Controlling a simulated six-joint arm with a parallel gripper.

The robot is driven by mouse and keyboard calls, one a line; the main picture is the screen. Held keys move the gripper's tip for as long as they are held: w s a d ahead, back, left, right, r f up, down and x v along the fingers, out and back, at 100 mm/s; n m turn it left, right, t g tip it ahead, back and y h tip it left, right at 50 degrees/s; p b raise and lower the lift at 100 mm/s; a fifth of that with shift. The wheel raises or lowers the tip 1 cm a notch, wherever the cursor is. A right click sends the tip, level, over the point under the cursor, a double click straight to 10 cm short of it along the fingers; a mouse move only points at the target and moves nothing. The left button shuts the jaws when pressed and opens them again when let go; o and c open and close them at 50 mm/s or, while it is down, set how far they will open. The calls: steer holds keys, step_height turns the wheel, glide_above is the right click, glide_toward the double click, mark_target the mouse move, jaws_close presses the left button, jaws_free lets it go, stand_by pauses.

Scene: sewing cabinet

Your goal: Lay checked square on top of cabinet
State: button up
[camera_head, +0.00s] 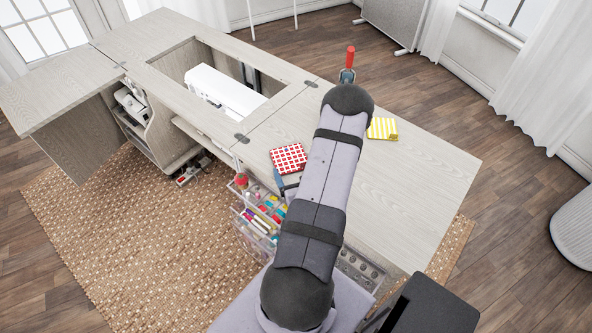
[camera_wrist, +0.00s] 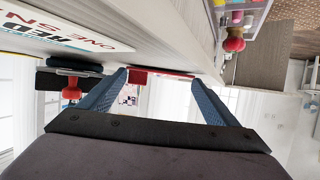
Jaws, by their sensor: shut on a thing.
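The checked square (camera_head: 288,157), red and white, shows in the head view just left of my arm, over the front edge area of the pale wood cabinet (camera_head: 432,162). My gripper (camera_head: 286,185) is mostly hidden by my arm there; a blue finger shows just below the square. In the wrist view, my gripper's (camera_wrist: 160,78) two blue fingers reach to either side of a thin red edge of the checked square (camera_wrist: 142,79), and they are shut on it. I cannot tell whether the square touches the cabinet top.
A red-handled thing (camera_head: 349,59) stands behind my arm. A white sewing machine (camera_head: 226,91) sits in the cabinet opening. Clear drawers of coloured supplies (camera_head: 262,215) stand at the front. The right top is clear.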

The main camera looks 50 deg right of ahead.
steer(key=shift+f, duration=0.1)
steer(key=o, duration=1)
steer(key=shift+o, duration=0.2)
steer(key=shift+s, duration=0.1)
steer(key=shift+s+a+r+b, duration=0.2)
steer(key=shift+s+a+b, duration=0.1)
steer(key=shift+s, duration=0.15)
steer(key=shift+b+v, duration=0.35)
steer(key=shift+v, duration=2.7)
steer(key=shift+w, duration=0.15)
